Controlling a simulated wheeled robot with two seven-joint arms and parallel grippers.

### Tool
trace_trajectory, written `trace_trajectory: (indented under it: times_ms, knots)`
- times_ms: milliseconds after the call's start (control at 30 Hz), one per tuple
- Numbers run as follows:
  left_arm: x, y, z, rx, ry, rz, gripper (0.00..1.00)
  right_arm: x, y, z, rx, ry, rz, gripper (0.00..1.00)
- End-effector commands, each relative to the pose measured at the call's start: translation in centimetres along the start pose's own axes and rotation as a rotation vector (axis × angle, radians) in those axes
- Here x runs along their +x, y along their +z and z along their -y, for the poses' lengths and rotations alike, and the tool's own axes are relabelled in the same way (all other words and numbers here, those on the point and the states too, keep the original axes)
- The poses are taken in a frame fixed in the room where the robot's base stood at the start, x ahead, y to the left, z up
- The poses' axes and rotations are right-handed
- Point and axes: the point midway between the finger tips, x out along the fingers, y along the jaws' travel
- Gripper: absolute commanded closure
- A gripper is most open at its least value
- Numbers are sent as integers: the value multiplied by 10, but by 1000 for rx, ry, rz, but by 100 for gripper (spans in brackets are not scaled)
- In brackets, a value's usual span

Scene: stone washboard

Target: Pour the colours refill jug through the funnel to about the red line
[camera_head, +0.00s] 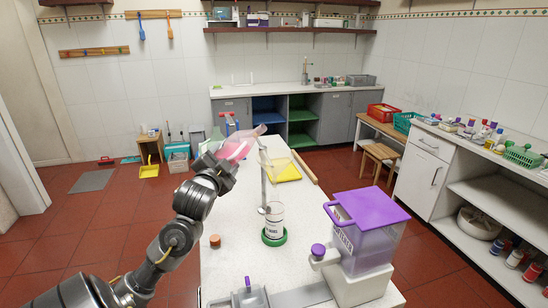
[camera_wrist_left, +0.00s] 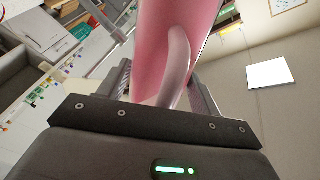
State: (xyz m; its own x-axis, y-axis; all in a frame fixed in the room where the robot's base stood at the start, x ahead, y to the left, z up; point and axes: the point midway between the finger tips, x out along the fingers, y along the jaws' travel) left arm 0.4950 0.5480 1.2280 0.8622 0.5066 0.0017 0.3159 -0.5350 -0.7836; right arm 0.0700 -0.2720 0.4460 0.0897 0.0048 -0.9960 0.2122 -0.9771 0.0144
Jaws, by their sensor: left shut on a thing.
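A pink translucent jug (camera_head: 238,147) is held in the air above the left side of the white worktop, tilted over. My left gripper (camera_head: 217,163) is shut on its pale handle, which fills the middle of the left wrist view (camera_wrist_left: 178,68). A clear container with a white label (camera_head: 274,224) stands upright in a green ring base (camera_head: 274,238) on the worktop, to the right of and below the jug. A thin metal stand (camera_head: 263,190) rises behind it. I cannot make out the funnel or the red line clearly. My right gripper is not in view.
A large dispenser with a purple lid (camera_head: 371,207) stands at the front right of the worktop (camera_head: 225,250). A small brown cork-like piece (camera_head: 215,241) lies left of the container. A clear bin with yellow contents (camera_head: 285,172) and a wooden rod (camera_head: 305,167) are farther back.

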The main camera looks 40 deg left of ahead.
Motion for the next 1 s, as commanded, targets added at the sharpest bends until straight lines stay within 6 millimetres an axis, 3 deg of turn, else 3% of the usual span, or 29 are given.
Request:
trace_trajectory:
  times_ms: [1000]
  knots:
    - [0,-1,14,113,-4,-5,91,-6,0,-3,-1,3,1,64]
